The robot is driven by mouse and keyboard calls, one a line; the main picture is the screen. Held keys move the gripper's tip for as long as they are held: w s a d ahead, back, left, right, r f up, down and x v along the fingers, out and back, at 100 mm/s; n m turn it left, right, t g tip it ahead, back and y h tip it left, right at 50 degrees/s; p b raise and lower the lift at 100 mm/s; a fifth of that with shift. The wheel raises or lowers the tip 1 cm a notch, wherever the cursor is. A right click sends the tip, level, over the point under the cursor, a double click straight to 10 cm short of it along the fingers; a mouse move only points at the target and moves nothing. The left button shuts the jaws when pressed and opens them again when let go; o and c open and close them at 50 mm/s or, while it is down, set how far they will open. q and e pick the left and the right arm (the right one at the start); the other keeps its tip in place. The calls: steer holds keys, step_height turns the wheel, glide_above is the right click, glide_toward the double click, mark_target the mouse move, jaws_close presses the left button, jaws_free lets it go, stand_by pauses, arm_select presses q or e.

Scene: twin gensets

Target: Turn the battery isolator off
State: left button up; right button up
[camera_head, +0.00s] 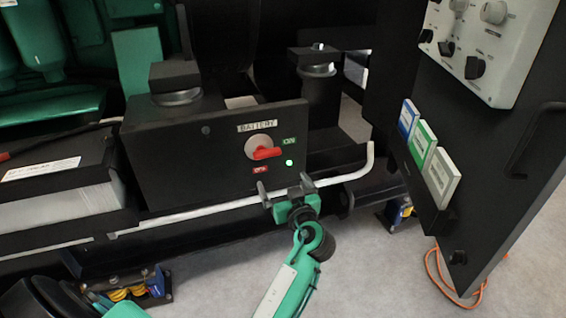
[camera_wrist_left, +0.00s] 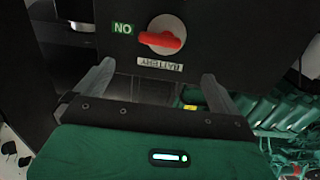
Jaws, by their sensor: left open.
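The battery isolator is a red handle (camera_head: 266,153) on a round pale disc, on the front of a black box (camera_head: 180,160). A BATTERY label sits above it, a green ON label (camera_head: 289,141) to its right and a red OFF label (camera_head: 260,170) below. The handle points right, toward ON. A small green light (camera_head: 289,163) glows beside it. In the left wrist view the red handle (camera_wrist_left: 158,40) lies ahead, between and beyond the fingers. My left gripper (camera_head: 283,189) is open and empty, just below and in front of the handle, apart from it. My right gripper is not identifiable.
A pale pipe (camera_head: 340,178) runs along below the box, behind my left gripper. A black panel door with a grey control panel (camera_head: 490,45) and several booklets (camera_head: 421,137) stands at the right. A white battery-like block (camera_head: 70,208) is at the left.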

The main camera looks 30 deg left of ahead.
mark_target(269, 156)
arm_select(q)
steer(key=b+x, duration=0.1)
steer(key=x, duration=1.2)
steer(key=shift+w+a, duration=0.2)
steer(key=shift+w, duration=0.05)
steer(key=c, duration=0.9)
